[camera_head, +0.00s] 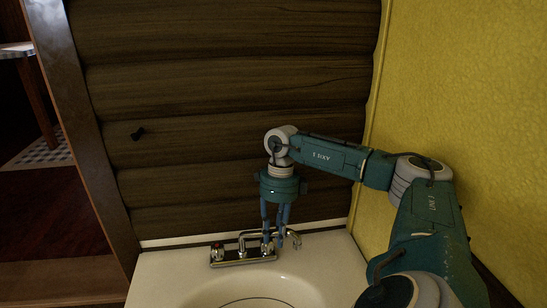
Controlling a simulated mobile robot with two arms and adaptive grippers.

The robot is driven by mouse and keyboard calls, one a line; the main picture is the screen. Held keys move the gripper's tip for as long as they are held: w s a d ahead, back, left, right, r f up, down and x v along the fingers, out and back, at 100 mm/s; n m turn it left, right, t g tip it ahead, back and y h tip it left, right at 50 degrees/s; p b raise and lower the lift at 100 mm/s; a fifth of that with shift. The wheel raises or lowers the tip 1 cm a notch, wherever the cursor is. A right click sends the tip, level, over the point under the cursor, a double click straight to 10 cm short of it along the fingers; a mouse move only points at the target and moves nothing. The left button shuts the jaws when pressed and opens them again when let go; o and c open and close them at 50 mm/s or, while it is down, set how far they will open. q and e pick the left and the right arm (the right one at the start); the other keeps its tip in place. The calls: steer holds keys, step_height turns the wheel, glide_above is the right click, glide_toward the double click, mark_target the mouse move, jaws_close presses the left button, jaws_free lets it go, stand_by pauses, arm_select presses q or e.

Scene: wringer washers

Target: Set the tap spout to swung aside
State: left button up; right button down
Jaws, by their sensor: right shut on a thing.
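A chrome tap (228,262) stands on the back rim of a white sink (160,275). Its spout (249,234) rises from the base and runs to the right, and the fingers cover its middle. A chrome end piece shows just right of the fingers. My right gripper (273,240) comes down from above, its blue fingers shut on the spout. The exact contact is small and partly hidden by the fingers. My left gripper is not in view.
A brown log wall (220,100) rises behind the sink, and a yellow wall (460,90) stands close on the right beside my right arm. A doorway with a wooden frame (80,120) is at the left.

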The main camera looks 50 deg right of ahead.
steer(key=c, duration=1.5)
jaws_free()
steer(key=shift+d, duration=0.1)
steer(key=shift+o, duration=0.2)
steer(key=r, duration=0.3)
steer(key=d+r, duration=0.1)
steer(key=r, duration=0.3)
steer(key=shift+w+d+r, duration=0.15)
steer(key=shift+d+r, duration=0.05)
steer(key=shift+r, duration=0.1)
